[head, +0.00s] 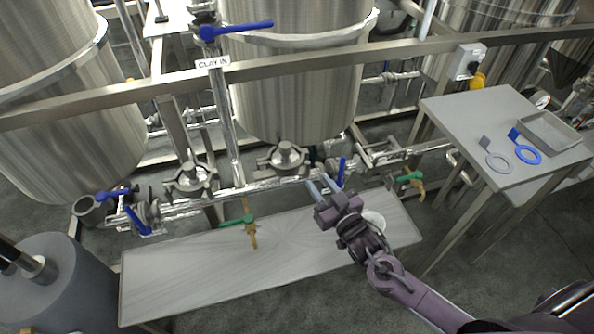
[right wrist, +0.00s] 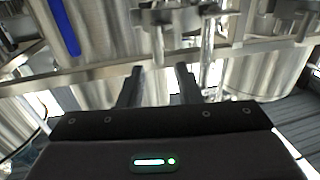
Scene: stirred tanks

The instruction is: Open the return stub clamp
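My right gripper (head: 318,184) reaches in from the lower right, near the pipework under the middle tank. Its two fingers are apart with nothing between them, as the right wrist view (right wrist: 159,72) shows. Just beyond the fingertips in that view is a metal clamp-like fitting (right wrist: 178,18); the fingers appear apart from it. In the head view, metal clamp fittings sit on the pipe line at left (head: 190,178), below the middle tank (head: 286,158) and at right (head: 372,156). I cannot tell for certain which is the return stub clamp. My left gripper is not in view.
A blue valve handle (head: 341,171) stands close right of my right gripper; a blue handle shows in the wrist view (right wrist: 64,27). A long low grey bench (head: 190,270) lies below the pipes. A side table (head: 470,120) holds a tray (head: 548,132) and ring-shaped tools (head: 527,154).

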